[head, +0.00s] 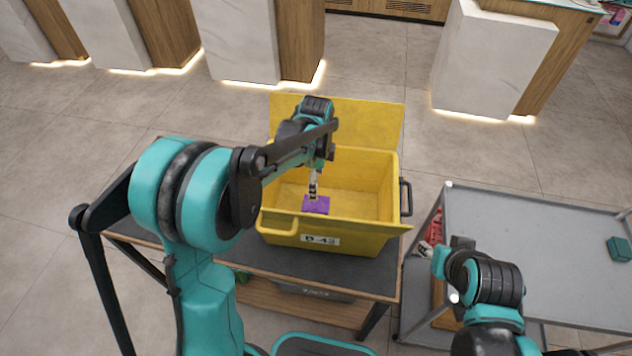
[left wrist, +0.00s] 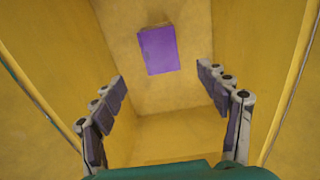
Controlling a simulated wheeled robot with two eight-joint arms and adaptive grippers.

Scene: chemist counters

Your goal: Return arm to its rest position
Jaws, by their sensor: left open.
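My left gripper (head: 314,186) hangs down into the yellow crate (head: 334,238), which is labelled B-42. In the left wrist view the gripper (left wrist: 161,78) has its fingers wide apart with nothing between them. A purple box (head: 316,205) lies on the crate floor below the gripper; it also shows in the left wrist view (left wrist: 158,50), beyond the fingertips and apart from them. My right arm is folded low at the right, and its gripper (head: 427,249) is small and partly hidden near the cart's edge.
The crate stands on a dark-topped table (head: 285,262), with its lid raised at the back. A grey cart (head: 555,245) is at the right, with a teal box (head: 619,249) on top. A red item (head: 434,226) shows near the cart's left side. White counters (head: 490,60) stand behind.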

